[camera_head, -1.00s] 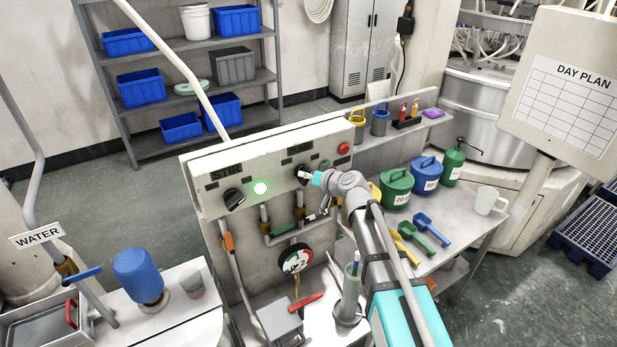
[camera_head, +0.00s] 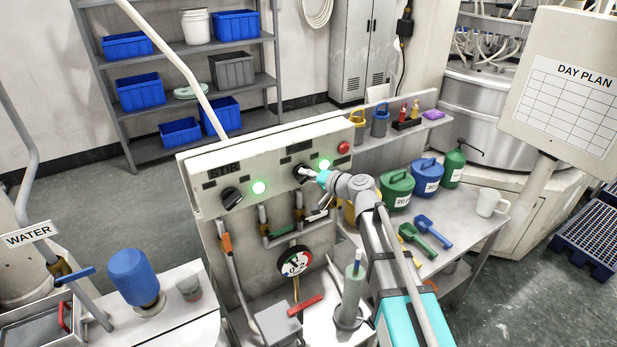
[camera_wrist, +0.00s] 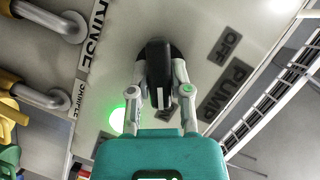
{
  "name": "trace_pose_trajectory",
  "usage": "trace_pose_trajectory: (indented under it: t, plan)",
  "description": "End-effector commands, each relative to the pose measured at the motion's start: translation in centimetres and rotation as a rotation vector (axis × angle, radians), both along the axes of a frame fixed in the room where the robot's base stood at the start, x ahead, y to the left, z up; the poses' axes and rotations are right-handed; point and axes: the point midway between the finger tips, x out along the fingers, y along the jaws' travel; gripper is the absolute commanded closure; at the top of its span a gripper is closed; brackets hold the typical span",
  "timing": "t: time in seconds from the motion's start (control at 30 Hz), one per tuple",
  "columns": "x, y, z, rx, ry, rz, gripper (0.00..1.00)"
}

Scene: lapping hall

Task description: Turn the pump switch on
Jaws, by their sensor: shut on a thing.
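The pump switch, a black knob (camera_head: 299,172), sits on the front of the pale control panel (camera_head: 270,160). My gripper (camera_head: 311,175) reaches it from the right. In the wrist view the two fingers of my gripper (camera_wrist: 160,92) are shut on the sides of the black knob (camera_wrist: 157,62). The PUMP label (camera_wrist: 230,84) and OFF label (camera_wrist: 225,45) lie to the right of the knob, and its bar does not point at OFF. A green lamp (camera_head: 324,164) beside the knob is lit and also glows in the wrist view (camera_wrist: 117,118).
A second knob (camera_head: 231,196) under the STIR label has a lit green lamp (camera_head: 259,188). A red button (camera_head: 343,148) is at the panel's right end. Pipes and a gauge (camera_head: 294,261) are below. Green (camera_head: 396,190) and blue (camera_head: 427,175) lidded pots stand right of my arm.

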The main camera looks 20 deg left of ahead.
Motion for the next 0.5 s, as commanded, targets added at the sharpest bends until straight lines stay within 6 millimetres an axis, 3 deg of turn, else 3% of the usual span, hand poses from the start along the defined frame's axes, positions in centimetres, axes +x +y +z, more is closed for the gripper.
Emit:
trace_pose_trajectory:
  t: [0.27,0.3,0.43,0.5]
  plan:
    - [0.04,0.08,0.07,0.003,0.004,0.000,1.00]
    - [0.04,0.08,0.07,0.003,0.004,0.000,0.69]
    - [0.04,0.06,0.05,0.003,0.002,0.000,0.45]
    - [0.03,0.05,0.05,0.002,0.003,0.000,0.40]
